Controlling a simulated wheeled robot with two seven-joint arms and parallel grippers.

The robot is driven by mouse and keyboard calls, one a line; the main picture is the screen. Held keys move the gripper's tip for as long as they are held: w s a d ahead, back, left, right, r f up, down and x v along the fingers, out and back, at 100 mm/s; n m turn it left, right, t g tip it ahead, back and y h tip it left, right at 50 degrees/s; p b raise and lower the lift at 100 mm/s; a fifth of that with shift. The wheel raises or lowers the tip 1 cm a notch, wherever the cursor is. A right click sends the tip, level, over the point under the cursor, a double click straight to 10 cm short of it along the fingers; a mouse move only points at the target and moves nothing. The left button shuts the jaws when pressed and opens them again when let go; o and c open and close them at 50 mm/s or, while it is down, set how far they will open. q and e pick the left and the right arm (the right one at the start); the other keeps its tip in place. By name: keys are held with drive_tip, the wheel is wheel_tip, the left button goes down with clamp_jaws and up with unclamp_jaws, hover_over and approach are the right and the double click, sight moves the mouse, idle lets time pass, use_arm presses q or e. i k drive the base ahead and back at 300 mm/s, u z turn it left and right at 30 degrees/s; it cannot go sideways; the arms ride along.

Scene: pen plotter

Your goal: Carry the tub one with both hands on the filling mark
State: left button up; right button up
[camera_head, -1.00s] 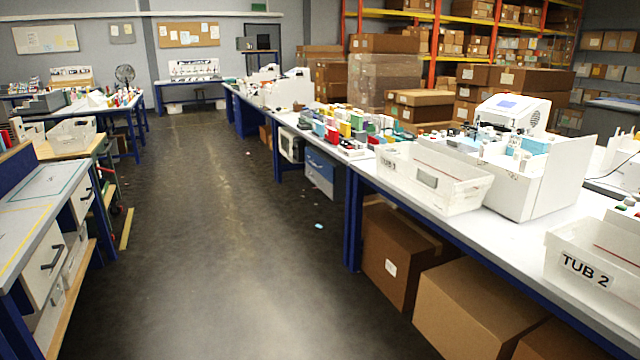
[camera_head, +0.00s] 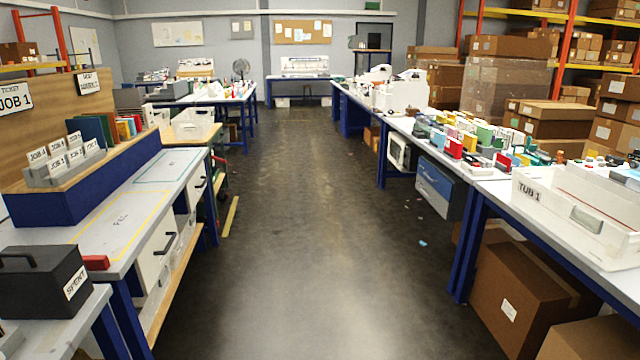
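The tub one (camera_head: 545,205) is a white open tub with a "TUB 1" label on its end. It sits on the long white bench at the right of the head view, near the front edge, and its right part is cut off by the picture edge. On the left bench a yellow outlined area (camera_head: 110,228) with faint lettering, too small to read surely, and a green outlined area (camera_head: 168,168) are marked on the top. I cannot tell which is the filling mark. Neither of my grippers is in view.
A wide aisle of bare floor (camera_head: 290,230) runs ahead between the benches. A dark "SPENT" box (camera_head: 45,281) stands at the lower left. A rack of job cards (camera_head: 65,160) stands on a blue ledge. Cardboard boxes (camera_head: 520,290) fill the space under the right bench.

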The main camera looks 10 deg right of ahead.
sight(121, 220)
drive_tip(key=z, duration=0.1)
drive_tip(key=i, duration=2.35)
drive_tip(key=z, duration=1.3)
drive_tip(key=i, duration=1.25)
drive_tip(key=z, duration=1.3)
